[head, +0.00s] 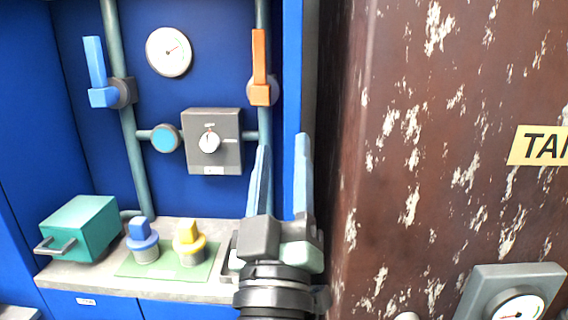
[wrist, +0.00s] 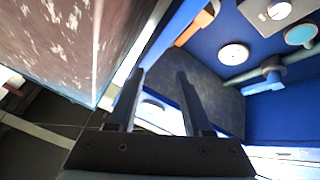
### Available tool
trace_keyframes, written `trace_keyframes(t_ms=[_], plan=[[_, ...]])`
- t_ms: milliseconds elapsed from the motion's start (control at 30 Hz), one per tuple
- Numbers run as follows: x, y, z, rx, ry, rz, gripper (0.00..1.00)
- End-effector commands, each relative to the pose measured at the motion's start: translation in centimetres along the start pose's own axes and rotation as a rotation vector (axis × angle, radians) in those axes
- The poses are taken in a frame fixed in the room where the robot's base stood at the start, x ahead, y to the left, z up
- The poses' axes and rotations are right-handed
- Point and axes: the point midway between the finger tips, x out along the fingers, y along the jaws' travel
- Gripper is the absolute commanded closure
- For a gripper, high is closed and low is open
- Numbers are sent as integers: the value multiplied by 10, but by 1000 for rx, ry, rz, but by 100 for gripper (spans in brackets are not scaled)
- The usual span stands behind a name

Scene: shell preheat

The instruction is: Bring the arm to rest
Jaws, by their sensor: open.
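My gripper (head: 282,150) is raised upright in front of the blue panel's right edge in the head view, left of the rusty brown tank. Its two fingers are apart with nothing between them. In the wrist view my gripper (wrist: 158,80) also shows open and empty, with the blue panel beyond it to the right and the tank (wrist: 70,40) at upper left. Neither finger is visibly touching anything.
The blue panel carries a blue lever (head: 95,72), an orange lever (head: 259,68), a gauge (head: 169,52) and a grey dial box (head: 213,160). A counter (head: 75,275) holds a teal box (head: 80,228), a blue knob (head: 142,240) and a yellow knob (head: 189,242). The tank (head: 420,190) stands close at right.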

Motion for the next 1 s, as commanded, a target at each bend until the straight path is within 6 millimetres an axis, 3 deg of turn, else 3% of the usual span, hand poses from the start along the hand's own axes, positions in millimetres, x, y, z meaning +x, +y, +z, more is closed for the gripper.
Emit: trace_keyframes(t_ms=[33, 167, 300, 400, 1000], plan=[[7, 25, -35, 92, 48, 32, 50], [6, 68, -105, 316, 147, 49, 50], [-13, 104, -177, 522, 266, 16, 50], [12, 114, -199, 519, 244, 12, 50], [113, 184, -334, 514, 242, 12, 50]])
